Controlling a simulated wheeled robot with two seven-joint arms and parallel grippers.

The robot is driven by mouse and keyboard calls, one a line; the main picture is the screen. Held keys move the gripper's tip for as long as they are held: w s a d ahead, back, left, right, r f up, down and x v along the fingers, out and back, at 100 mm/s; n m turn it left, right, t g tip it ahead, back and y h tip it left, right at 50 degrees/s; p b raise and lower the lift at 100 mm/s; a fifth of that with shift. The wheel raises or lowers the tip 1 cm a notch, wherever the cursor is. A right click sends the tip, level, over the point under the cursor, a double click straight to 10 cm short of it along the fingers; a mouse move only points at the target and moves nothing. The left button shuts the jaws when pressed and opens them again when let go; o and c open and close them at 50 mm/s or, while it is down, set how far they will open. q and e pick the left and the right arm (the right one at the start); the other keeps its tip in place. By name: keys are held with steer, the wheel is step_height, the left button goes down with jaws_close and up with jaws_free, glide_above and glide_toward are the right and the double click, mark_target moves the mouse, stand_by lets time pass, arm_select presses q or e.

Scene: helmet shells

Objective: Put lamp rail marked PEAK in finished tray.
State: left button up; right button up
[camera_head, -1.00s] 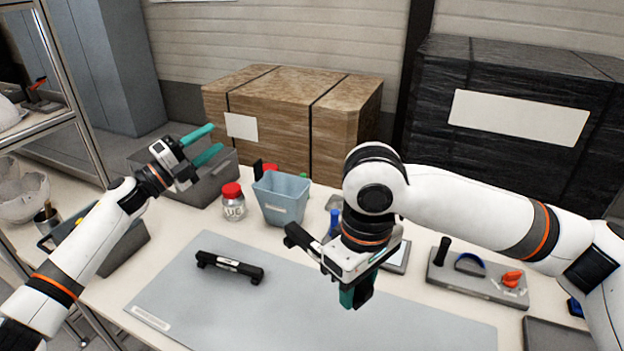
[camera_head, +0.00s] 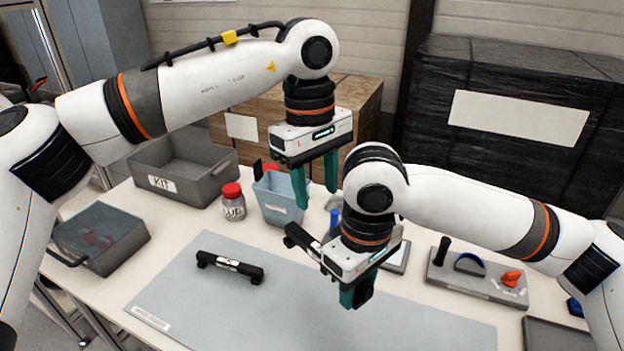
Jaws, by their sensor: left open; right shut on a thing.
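A black lamp rail (camera_head: 230,267) with a pale label lies on the grey mat (camera_head: 300,320); its lettering is too small to read. My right gripper (camera_head: 357,294) is shut over the mat, on a dark bar-like piece (camera_head: 303,240) that looks like another rail. The gripper hides much of this piece, and no marking on it is readable. My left gripper (camera_head: 317,196) is open and empty, fingers down, above and behind the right gripper, near the blue bin. I cannot tell which container is the finished tray; a dark tray (camera_head: 560,338) is partly visible at the bottom right.
A grey bin marked KIT (camera_head: 172,186), a red-lidded jar (camera_head: 232,204) and a blue bin (camera_head: 283,212) stand along the back. A grey lidded box (camera_head: 100,240) is at left. A tool holder (camera_head: 478,278) sits at right. The mat's front is clear.

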mark_target(312, 236)
arm_select(q)
steer(key=shift+y, duration=0.5)
steer(key=f, duration=1.1)
steer(key=shift+a+f, duration=0.3)
steer(key=shift+f, duration=0.05)
jaws_close()
arm_select(e)
steer(key=o, duration=1.1)
